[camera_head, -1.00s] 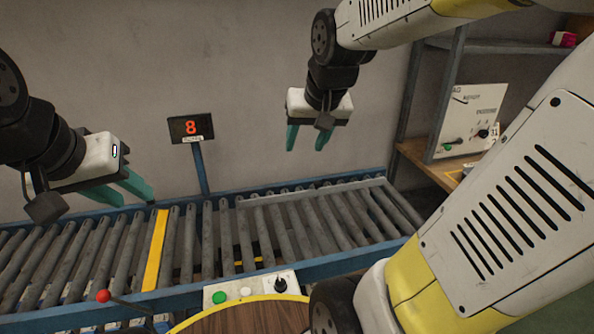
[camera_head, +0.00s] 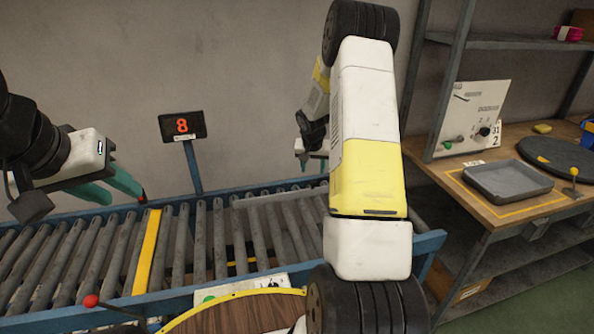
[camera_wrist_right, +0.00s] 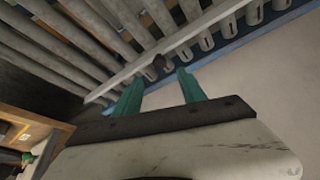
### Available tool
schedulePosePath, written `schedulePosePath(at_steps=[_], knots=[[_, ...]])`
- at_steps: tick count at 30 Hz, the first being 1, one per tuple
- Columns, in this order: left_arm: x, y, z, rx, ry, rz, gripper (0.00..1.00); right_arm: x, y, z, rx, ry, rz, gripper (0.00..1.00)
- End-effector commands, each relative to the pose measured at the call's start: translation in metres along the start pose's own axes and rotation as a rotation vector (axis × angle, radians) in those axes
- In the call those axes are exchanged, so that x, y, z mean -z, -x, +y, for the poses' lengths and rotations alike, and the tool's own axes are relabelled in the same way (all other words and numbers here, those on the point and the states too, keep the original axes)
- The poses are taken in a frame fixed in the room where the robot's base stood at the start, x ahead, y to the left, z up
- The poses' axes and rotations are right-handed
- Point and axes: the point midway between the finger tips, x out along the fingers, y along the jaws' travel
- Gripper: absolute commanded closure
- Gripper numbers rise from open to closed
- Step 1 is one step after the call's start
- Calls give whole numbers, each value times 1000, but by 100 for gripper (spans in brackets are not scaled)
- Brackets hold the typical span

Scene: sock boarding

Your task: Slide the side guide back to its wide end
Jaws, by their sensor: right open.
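The side guide (camera_head: 275,197) is a long grey bar lying along the far part of the roller conveyor. In the right wrist view the guide (camera_wrist_right: 115,88) runs diagonally over the rollers, with a dark knob (camera_wrist_right: 158,62) on it. My right gripper (camera_wrist_right: 157,84) is open and empty, its two green fingers pointing at the guide on either side of the knob. I cannot tell whether they touch it. In the head view my right arm hides its fingers and part of the guide. My left gripper (camera_head: 124,194) is open and empty above the left rollers.
A yellow strip (camera_head: 146,250) crosses the conveyor (camera_head: 90,290). A display (camera_head: 183,126) reading 8 stands behind it. A red-knobbed lever (camera_head: 91,300) is at front left. On the right, a bench (camera_head: 450,190) carries a grey tray (camera_head: 508,180) and a control panel (camera_head: 474,118).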

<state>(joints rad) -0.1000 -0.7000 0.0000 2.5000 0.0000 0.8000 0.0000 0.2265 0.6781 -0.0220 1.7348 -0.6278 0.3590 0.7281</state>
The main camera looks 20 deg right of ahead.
Motion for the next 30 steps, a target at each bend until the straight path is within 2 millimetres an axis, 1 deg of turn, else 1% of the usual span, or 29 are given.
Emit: schedulePosePath(at_steps=[1, 5, 12, 16, 21, 28, 29, 30], knots=[[0, 0, 0, 0, 0, 0, 64, 0, -7, 1, -1, -2, -2, 52], [0, 0, 0, 0, 0, 0, 64, -1, -21, 1, -1, -3, -3, 52], [0, 0, 0, 0, 0, 0, 64, -2, -59, 1, -2, -3, -4, 52], [0, 0, 0, 0, 0, 0, 64, -1, -76, 1, -1, -3, -3, 52], [0, 0, 0, 0, 0, 0, 64, -1, -85, 0, -1, -2, -2, 52], [0, 0, 0, 0, 0, 0, 64, -1, -86, 0, -1, -3, -2, 52], [0, 0, 0, 0, 0, 0, 64, -1, -86, 0, -1, -3, -2, 54], [0, 0, 0, 0, 0, 0, 64, -1, -86, 0, -1, -3, -2, 61]])
